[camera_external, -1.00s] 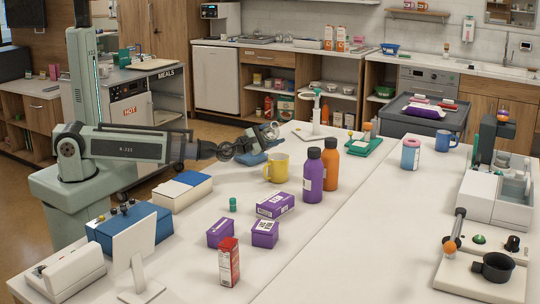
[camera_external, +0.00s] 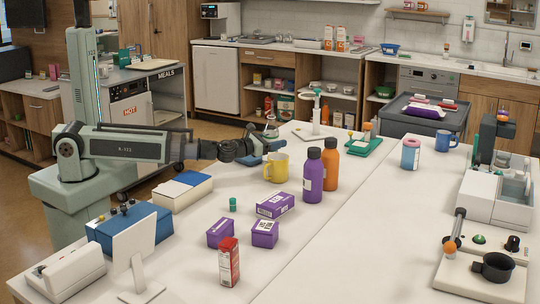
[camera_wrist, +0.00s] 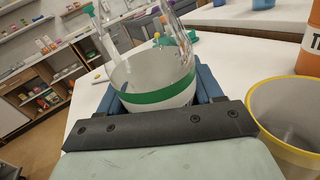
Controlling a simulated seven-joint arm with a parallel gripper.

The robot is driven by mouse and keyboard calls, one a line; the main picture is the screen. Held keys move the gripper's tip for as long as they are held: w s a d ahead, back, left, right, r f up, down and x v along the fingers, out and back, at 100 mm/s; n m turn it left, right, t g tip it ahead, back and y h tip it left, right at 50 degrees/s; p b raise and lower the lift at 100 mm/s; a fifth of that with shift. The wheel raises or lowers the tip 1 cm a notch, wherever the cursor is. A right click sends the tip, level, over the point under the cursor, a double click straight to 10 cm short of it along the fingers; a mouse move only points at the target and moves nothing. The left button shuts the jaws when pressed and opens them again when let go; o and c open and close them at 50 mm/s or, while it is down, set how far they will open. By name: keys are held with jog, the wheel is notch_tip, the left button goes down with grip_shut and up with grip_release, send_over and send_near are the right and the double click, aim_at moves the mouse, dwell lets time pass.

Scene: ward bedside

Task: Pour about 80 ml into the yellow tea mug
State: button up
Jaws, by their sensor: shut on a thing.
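The yellow tea mug (camera_external: 276,168) stands upright on the white table, just in front of my gripper. In the wrist view the mug (camera_wrist: 257,129) is at the right edge, with its pale inside partly showing; I cannot tell whether it holds liquid. My gripper (camera_external: 268,146) is above the table's back left edge, its blue fingers shut on a clear glass vessel with a green band (camera_wrist: 155,92). The vessel is beside the mug, not over it. Its exact tilt and the liquid level are unclear. No stream shows.
A purple bottle (camera_external: 313,176) and an orange bottle (camera_external: 331,163) stand close right of the mug. Purple boxes (camera_external: 275,205) and a small green-capped item (camera_external: 233,204) lie nearer. A white pump stand (camera_external: 316,115) is behind. The table's right middle is clear.

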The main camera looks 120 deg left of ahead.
jog(key=shift+f+n, duration=0.1)
jog(key=shift+n, duration=0.4)
dwell(2.5)
